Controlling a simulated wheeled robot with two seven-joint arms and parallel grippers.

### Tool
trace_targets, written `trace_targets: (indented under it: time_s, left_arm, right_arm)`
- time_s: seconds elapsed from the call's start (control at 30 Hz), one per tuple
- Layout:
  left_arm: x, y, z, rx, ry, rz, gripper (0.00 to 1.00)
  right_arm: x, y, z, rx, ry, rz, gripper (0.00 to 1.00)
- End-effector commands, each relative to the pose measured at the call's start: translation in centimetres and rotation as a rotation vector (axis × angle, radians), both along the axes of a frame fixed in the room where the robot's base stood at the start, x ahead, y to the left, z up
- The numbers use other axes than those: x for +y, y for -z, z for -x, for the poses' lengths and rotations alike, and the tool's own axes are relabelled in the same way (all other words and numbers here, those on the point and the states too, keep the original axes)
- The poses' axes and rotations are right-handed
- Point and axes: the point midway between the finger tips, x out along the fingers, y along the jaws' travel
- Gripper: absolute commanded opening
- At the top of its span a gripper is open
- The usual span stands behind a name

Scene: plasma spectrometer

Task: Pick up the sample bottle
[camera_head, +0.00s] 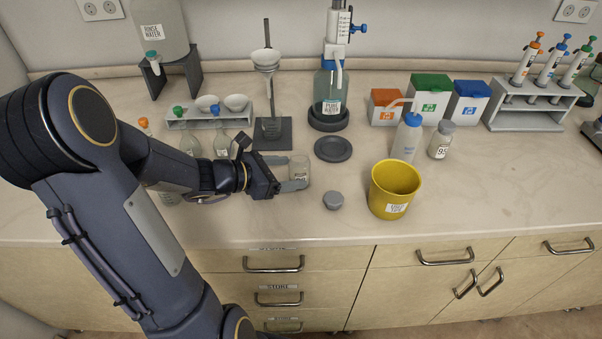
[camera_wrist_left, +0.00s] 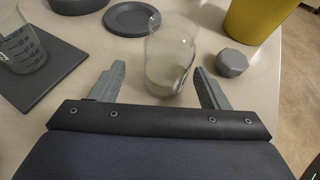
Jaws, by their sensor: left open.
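The sample bottle is a small clear glass vessel with a white label (camera_head: 299,172), standing on the counter. It also shows in the left wrist view (camera_wrist_left: 168,62), open at the top, with pale contents at the bottom. My left gripper (camera_head: 290,182) reaches in from the left, low over the counter. In the left wrist view its two fingers (camera_wrist_left: 159,75) are spread apart, with the bottle between and just beyond their tips. I cannot tell whether a finger touches it. My right gripper is not in view.
A grey cap (camera_head: 333,202) lies right of the bottle, and a yellow bin (camera_head: 394,190) stands beyond it. A grey round dish (camera_head: 333,149) and a funnel stand base (camera_head: 272,134) are behind. Flasks (camera_head: 190,145) stand close to my left arm. The front right counter is clear.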

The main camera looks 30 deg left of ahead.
Motion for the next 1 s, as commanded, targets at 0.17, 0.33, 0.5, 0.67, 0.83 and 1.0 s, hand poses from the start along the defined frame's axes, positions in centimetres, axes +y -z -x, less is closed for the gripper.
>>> trace_targets:
  time_s: [0.17, 0.33, 0.5, 0.67, 0.83, 1.0]
  left_arm:
    - [-2.0, 1.1, -1.7, 0.002, 0.006, 0.002, 0.69]
    - [-2.9, 1.7, -3.2, 0.0, 0.006, -0.001, 0.69]
    - [-3.0, 1.8, -3.5, 0.0, 0.004, -0.003, 0.69]
    - [-3.0, 1.8, -3.5, 0.0, 0.004, -0.003, 0.61]
    - [-3.0, 1.8, -3.5, 0.0, 0.004, -0.003, 0.39]
    - [-3.0, 1.8, -3.4, -0.001, 0.004, -0.002, 0.2]
  right_arm:
    - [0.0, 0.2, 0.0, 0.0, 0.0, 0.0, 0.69]
    - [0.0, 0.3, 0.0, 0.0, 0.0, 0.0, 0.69]
    - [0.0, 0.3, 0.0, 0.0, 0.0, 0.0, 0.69]
    - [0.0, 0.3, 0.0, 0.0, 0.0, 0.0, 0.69]
    - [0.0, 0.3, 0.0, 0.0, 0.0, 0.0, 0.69]
    - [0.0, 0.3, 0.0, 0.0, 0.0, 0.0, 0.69]
